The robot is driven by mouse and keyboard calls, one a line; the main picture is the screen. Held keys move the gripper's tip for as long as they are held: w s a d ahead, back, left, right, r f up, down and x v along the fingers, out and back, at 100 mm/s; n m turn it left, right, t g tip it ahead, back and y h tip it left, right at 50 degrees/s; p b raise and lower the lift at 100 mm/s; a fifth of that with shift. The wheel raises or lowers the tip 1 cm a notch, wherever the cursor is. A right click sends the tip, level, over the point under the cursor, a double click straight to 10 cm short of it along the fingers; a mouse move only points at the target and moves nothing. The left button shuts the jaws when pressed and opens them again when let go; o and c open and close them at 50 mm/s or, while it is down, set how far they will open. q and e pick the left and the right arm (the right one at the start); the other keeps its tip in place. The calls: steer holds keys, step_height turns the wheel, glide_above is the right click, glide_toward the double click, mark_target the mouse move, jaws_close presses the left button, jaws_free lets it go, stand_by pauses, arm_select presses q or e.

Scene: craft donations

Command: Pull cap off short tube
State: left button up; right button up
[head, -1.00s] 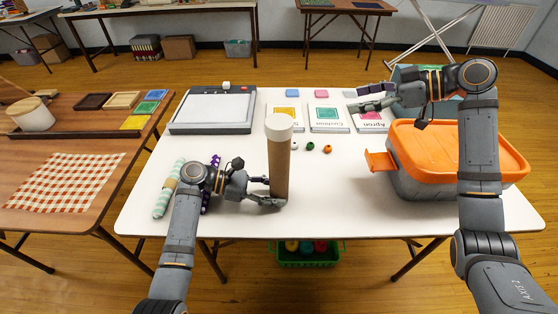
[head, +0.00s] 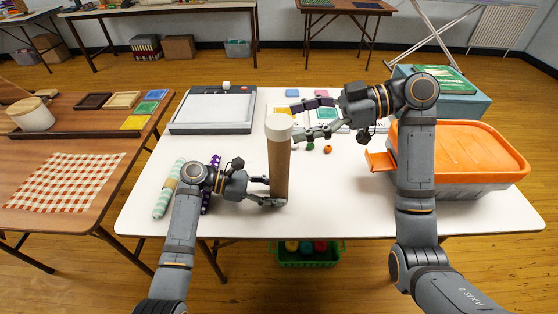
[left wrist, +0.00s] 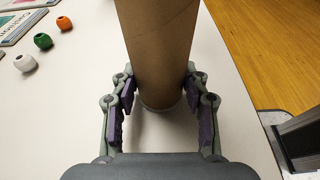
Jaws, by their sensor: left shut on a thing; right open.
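A brown cardboard tube (head: 279,172) stands upright near the front of the white table, with a white cap (head: 279,127) on its top end. My left gripper (head: 270,190) is shut on the tube near its bottom; in the left wrist view the purple finger pads (left wrist: 163,100) sit on both sides of the tube (left wrist: 158,45). My right gripper (head: 305,118) is open, its fingers pointing left, just right of the cap at about its height. I cannot tell whether a finger touches the cap.
An orange-lidded container (head: 470,155) stands at the right of the table (head: 340,215). A light pad (head: 213,110) lies at the back left. Rolled fabrics (head: 168,188) lie left of my left gripper. Small beads (head: 327,149) lie behind the tube, near flat packets.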

mark_target(283, 121)
steer(key=shift+x, duration=2.05)
steer(key=c, duration=1.2)
steer(key=shift+c, duration=0.2)
steer(key=shift+r, duration=0.1)
steer(key=shift+r, duration=2.2)
arm_select(q)
steer(key=o, duration=0.9)
